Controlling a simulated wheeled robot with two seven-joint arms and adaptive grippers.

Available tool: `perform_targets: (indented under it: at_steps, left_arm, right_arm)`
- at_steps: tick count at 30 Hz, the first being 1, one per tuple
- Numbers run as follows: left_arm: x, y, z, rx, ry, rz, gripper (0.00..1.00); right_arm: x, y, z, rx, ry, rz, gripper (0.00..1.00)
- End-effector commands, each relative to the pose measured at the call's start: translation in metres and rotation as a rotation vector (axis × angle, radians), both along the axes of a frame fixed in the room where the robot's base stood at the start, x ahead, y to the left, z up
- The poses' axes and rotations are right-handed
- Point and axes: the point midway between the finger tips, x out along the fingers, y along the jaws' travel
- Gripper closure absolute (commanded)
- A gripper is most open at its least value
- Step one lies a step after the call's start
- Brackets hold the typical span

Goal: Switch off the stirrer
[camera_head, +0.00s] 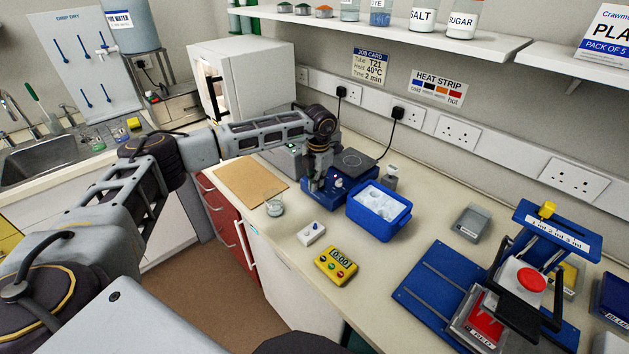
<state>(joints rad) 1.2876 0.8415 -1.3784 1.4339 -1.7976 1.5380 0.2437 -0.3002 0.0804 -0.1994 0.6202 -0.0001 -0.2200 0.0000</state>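No right gripper shows.
A blue ice box (379,213) stands right beside the stirrer. A small beaker (275,206), a white box with a blue knob (312,233) and a yellow timer (336,265) lie in front. A blue stand (437,294) is at right. A shelf (380,35) overhangs the back.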

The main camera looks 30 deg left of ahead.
Motion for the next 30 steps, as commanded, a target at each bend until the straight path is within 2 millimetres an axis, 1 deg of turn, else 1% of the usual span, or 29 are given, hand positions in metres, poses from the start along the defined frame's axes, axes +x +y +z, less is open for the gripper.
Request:
perform_targets:
  at_steps: [5,20,26,30]
  left_arm:
    - [-0.002,-0.004,0.0,0.0,0.002,-0.001,1.0]
    - [-0.001,-0.003,0.004,0.0,-0.001,0.001,1.0]
    - [0.001,-0.002,0.015,0.0,-0.001,0.001,1.0]
    - [0.002,-0.001,0.028,-0.001,-0.002,0.001,1.0]
  right_arm:
    - [0.0,0.0,0.001,0.0,0.0,0.0,0.6]
    - [0.0,0.0,0.003,0.0,0.0,0.001,0.6]
    - [0.0,0.001,0.009,0.001,0.0,0.001,0.6]
    - [0.0,0.001,0.015,0.001,0.0,0.001,0.6]
